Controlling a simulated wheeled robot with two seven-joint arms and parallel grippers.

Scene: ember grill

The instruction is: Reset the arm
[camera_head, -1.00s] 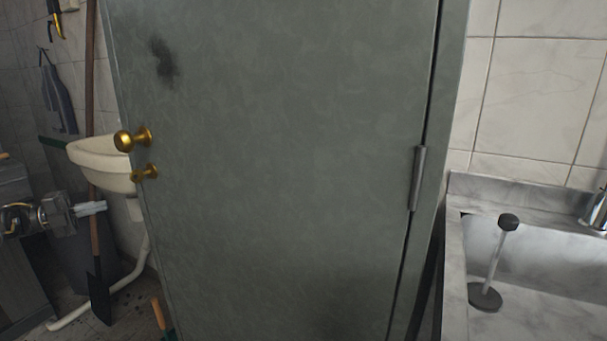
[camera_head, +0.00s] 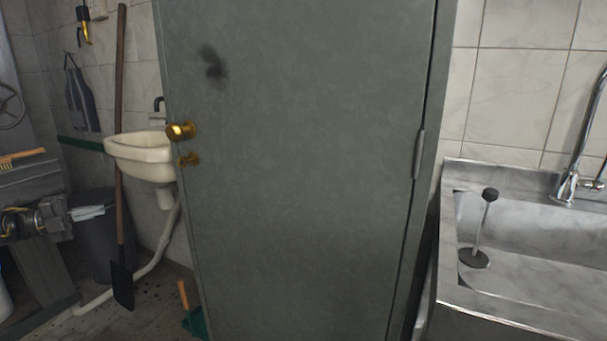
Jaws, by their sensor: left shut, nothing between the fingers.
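My left gripper (camera_head: 88,213) shows at the left edge of the head view, with my left arm (camera_head: 30,220) coming in from the left. Its pale fingers are together and hold nothing. It is apart from the grey-green door (camera_head: 290,180) that fills the middle of the view. The door has a brass knob (camera_head: 181,130) and a smaller brass knob (camera_head: 189,159) below it on its left side. My right gripper is not in view.
A cream basin (camera_head: 142,155) stands left of the door, with a long-handled shovel (camera_head: 121,200) before it. A metal sink (camera_head: 530,240) with a plunger-like tool (camera_head: 482,225) is at the right. A wooden bench (camera_head: 35,180) with a brush (camera_head: 22,157) stands at far left.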

